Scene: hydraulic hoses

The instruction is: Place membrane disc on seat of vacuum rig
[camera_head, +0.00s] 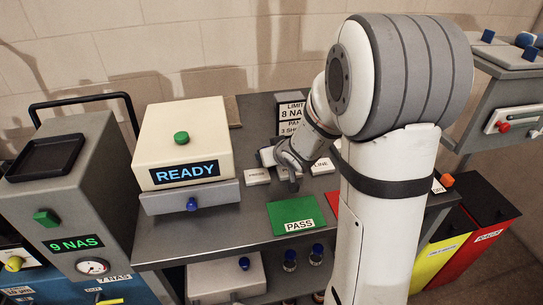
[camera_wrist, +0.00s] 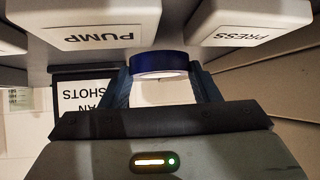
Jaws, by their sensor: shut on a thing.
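My gripper (camera_head: 291,176) is low over the grey bench, by the small white labelled blocks. In the wrist view, my gripper (camera_wrist: 160,82) has its two fingers closed on the sides of a blue round piece (camera_wrist: 159,63) with a pale face. I cannot tell whether this is the membrane disc or a part that carries it. It sits between white blocks marked PUMP (camera_wrist: 95,18) and PRESS (camera_wrist: 250,20). In the head view the held piece cannot be made out. I cannot clearly identify the vacuum rig or its seat.
A cream READY box (camera_head: 182,140) with a grey drawer stands left of my gripper. A green PASS mat (camera_head: 291,211) lies clear in front. A grey 9 NAS machine (camera_head: 75,195) is far left. Yellow (camera_head: 445,245) and red (camera_head: 490,225) bins stand at right.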

